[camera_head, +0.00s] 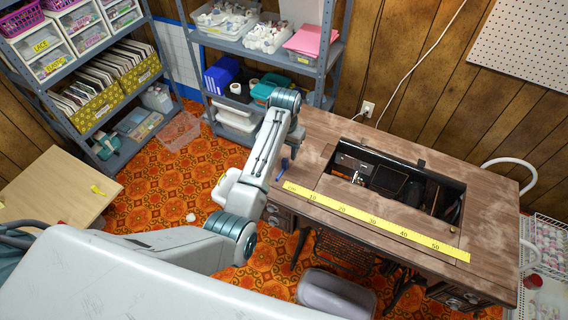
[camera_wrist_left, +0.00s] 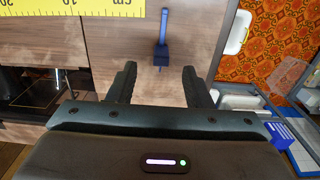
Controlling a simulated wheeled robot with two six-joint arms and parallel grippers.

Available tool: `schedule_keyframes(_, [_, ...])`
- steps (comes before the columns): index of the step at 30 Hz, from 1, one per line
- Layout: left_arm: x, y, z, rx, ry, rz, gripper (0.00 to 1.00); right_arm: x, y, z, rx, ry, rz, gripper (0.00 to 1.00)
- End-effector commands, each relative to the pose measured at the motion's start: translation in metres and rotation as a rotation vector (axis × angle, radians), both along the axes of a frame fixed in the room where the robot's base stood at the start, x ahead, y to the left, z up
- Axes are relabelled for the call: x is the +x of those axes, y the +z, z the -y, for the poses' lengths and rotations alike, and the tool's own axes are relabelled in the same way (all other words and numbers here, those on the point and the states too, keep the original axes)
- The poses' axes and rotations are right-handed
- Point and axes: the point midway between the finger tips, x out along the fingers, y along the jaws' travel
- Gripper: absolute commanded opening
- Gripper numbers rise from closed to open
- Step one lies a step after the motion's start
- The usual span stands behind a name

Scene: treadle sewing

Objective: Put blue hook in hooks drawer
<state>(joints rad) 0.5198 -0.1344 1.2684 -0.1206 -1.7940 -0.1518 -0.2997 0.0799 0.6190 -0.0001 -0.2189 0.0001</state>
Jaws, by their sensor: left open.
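The blue hook (camera_head: 284,163) lies on the wooden sewing table (camera_head: 345,140) near its left edge, left of the yellow tape's end. In the left wrist view the hook (camera_wrist_left: 162,42) is a thin blue bar with a wider block at its near end. My left gripper (camera_wrist_left: 159,72) is open and empty, and the hook's block is just beyond the gap between its fingertips. In the head view the gripper is over the table's left end, mostly hidden by my arm. Drawers (camera_head: 280,216) show under the table's left end; I cannot read which is the hooks drawer. My right gripper is not in view.
A yellow measuring tape (camera_head: 375,222) lies along the table's front. An open well (camera_head: 395,185) holds the sewing machine. Grey shelves (camera_head: 258,48) with bins stand behind. A grey bin (camera_head: 335,292) is on the floor in front, and a light wood table (camera_head: 55,190) is at left.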

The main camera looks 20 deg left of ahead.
Motion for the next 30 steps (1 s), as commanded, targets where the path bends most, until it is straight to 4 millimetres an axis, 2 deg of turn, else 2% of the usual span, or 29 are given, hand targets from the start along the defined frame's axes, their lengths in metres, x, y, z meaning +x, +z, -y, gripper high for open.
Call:
schedule_keyframes(8, [-0.001,-0.023,-0.001,0.0,0.0,0.0,0.45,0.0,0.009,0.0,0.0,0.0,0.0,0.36])
schedule_keyframes(12, [-0.002,-0.043,-0.003,-0.001,0.0,-0.002,0.45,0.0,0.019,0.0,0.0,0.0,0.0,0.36])
schedule_keyframes(16, [-0.002,-0.061,-0.003,-0.001,-0.001,0.001,0.45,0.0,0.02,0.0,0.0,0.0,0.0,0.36])
schedule_keyframes(25, [-0.001,-0.068,-0.003,-0.002,-0.001,0.004,0.45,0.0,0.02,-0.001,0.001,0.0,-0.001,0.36])
schedule_keyframes(26, [-0.001,-0.068,-0.003,-0.002,-0.001,0.004,0.43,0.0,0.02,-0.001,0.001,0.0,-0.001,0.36])
schedule_keyframes(30, [-0.001,-0.068,-0.003,-0.002,-0.001,0.004,0.16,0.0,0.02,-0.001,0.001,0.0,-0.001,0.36])
